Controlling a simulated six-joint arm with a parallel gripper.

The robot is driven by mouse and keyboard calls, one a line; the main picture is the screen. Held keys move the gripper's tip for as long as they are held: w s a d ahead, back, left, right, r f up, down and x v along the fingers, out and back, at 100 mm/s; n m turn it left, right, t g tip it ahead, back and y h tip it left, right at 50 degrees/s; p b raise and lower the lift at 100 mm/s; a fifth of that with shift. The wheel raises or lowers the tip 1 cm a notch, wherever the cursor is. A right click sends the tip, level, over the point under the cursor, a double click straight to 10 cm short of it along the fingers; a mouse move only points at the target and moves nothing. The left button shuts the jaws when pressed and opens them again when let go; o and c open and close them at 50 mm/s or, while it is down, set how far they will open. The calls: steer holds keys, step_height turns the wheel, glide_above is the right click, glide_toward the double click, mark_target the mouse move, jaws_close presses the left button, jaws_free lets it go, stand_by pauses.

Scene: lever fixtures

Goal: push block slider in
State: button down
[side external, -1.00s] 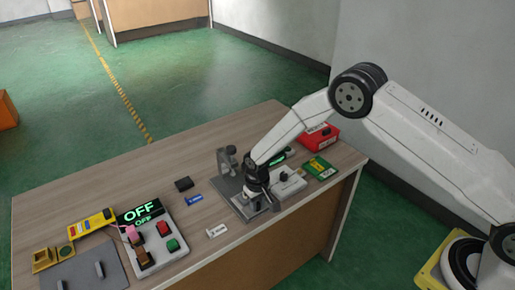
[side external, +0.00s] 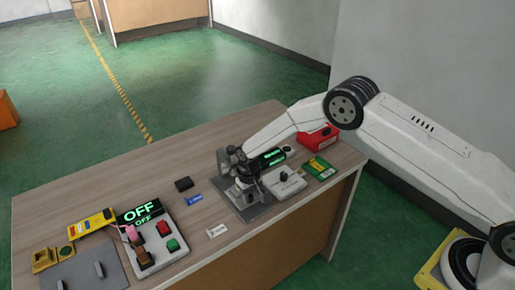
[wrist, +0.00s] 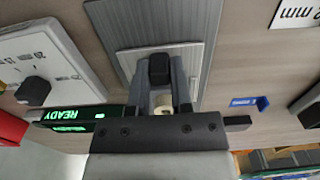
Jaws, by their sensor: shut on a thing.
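In the wrist view the plate (wrist: 130,20) lies beyond my fingers. A small cream-coloured cylindrical part (wrist: 162,103) shows between the fingers. The block's lower part and its contact with the slide are hidden.
A white box with a black knob (side external: 284,184) stands close on the right, beside a green display (side external: 265,160) reading READY in the wrist view. A red box (side external: 318,138) and a green card (side external: 320,168) lie further right. Small blue (side external: 194,198) and black items lie left.

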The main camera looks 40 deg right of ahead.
steer(key=shift+w, duration=0.2)
steer(key=c, duration=0.5)
jaws_free()
steer(key=shift+r, duration=0.1)
steer(key=shift+r, duration=3.85)
